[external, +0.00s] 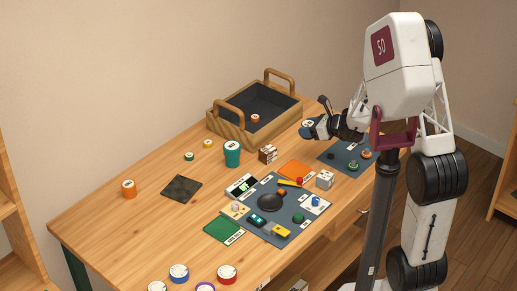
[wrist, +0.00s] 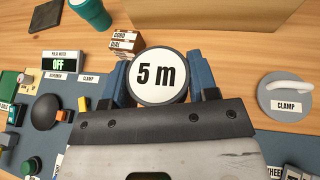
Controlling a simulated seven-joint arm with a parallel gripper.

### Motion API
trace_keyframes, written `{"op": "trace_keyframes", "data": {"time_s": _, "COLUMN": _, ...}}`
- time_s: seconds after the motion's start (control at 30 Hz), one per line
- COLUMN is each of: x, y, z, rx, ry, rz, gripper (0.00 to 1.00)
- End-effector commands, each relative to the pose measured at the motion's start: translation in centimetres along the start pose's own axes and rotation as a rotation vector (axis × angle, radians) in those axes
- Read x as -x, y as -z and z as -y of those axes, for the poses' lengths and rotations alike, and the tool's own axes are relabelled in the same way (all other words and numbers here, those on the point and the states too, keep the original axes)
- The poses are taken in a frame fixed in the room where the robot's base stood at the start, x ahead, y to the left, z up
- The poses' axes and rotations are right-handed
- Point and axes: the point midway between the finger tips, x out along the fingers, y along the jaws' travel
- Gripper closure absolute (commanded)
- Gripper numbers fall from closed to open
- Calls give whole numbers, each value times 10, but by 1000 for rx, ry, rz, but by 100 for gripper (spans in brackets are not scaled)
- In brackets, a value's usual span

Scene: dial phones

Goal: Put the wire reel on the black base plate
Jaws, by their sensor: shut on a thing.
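My gripper (wrist: 158,85) is shut on the wire reel (wrist: 157,76), a round piece with a white face marked "5 m" and a dark rim. One blue finger presses on each side of it. In the external view, my gripper (external: 318,129) is above the right part of the table, with the reel's pale face (external: 307,123) at its tip. The black base plate (external: 181,188) lies flat and bare on the left of the table, well apart from my gripper. A dark plate also shows at the top left of the wrist view (wrist: 45,16).
A wooden tray (external: 229,127) stands at the back. A teal cup (external: 232,154) and a small labelled box (external: 267,154) stand between my gripper and the plate. A crowded grey mat (external: 270,232) lies in front. Several round pieces (external: 179,273) sit at the near edge.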

Motion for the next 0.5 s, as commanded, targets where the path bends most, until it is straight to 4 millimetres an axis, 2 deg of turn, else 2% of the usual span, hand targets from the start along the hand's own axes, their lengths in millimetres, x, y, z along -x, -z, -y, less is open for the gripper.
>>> {"op": "trace_keyframes", "data": {"time_s": 0.27, "x": 0, "y": 0, "z": -1, "rx": 1, "ry": -1, "rz": 0, "gripper": 72}}
{"op": "trace_keyframes", "data": {"time_s": 0.5, "x": -10, "y": -2, "z": -13, "rx": 12, "ry": -28, "rz": 0, "gripper": 72}}
